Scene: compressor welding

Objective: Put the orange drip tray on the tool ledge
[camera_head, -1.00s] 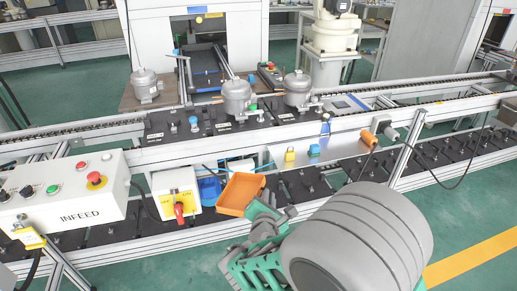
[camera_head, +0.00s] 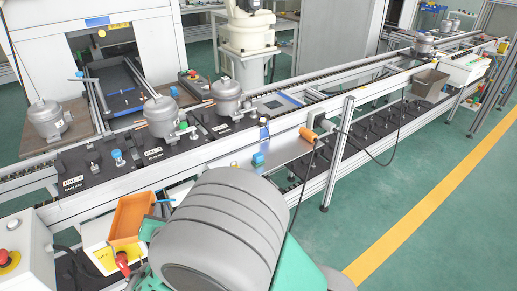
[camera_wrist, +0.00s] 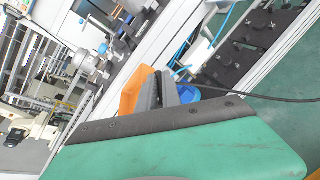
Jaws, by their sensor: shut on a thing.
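The orange drip tray (camera_head: 130,218) is at the lower left in the head view, held up and tilted near the front of the line. My gripper is shut on the tray's edge; in the head view my arm hides most of it. In the wrist view the grey fingers (camera_wrist: 166,90) close on the orange tray (camera_wrist: 130,94), only part of which shows. The tool ledge (camera_head: 284,153) is a bare metal shelf on the line's front, right of the tray. A small blue item (camera_head: 257,160) and an orange-handled tool (camera_head: 308,134) are on or beside it.
Compressors (camera_head: 162,115) stand on the black plates behind the ledge. A post (camera_head: 338,155) rises right of the ledge, with a black cable nearby. The control box (camera_head: 22,240) with a red button and a red switch (camera_head: 122,262) are at lower left. Green floor at right is open.

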